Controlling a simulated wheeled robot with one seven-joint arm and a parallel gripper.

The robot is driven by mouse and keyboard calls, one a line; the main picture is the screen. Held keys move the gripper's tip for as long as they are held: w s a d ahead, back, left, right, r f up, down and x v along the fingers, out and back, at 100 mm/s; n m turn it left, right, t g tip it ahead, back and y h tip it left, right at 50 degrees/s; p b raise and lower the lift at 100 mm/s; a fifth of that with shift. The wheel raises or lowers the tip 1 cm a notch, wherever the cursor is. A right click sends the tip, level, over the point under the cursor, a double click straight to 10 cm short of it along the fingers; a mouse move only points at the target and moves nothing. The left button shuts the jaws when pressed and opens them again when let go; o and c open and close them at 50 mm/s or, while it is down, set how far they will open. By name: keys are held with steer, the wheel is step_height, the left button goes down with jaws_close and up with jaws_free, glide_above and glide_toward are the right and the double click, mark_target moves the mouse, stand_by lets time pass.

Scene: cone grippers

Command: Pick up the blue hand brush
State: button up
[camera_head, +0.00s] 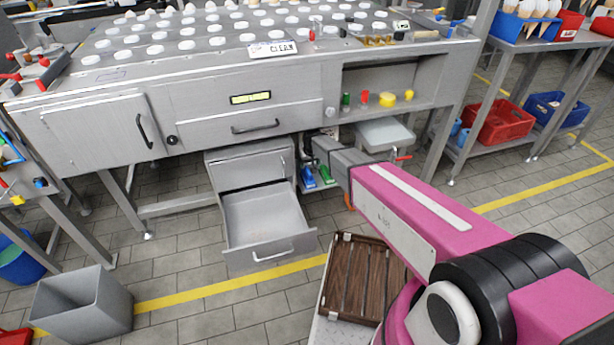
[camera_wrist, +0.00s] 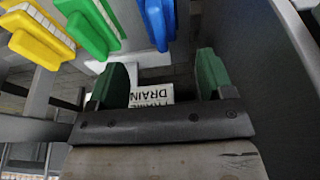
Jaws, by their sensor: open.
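The blue hand brush (camera_wrist: 157,20) shows at the top of the wrist view, cut off by the frame edge. It lies ahead of the gap between my fingers and is not between them. In the head view the blue brush (camera_head: 308,177) is low under the table, beside the open drawer. My gripper (camera_wrist: 163,76) is open and empty, with two green-padded fingers apart. In the head view my gripper's end is under the table edge and its fingers are not clear.
A green brush (camera_wrist: 88,25) and a yellow brush (camera_wrist: 40,32) are left of the blue one. A white label reading DRAIN (camera_wrist: 152,97) shows between the fingers. A grey wall (camera_wrist: 285,80) is at right. An open drawer (camera_head: 264,215) juts out left of the brushes.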

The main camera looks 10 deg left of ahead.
mark_target(308, 171)
steer(key=x, duration=1)
steer(key=shift+f, duration=0.1)
steer(key=shift+d, duration=0.1)
steer(key=c, duration=1)
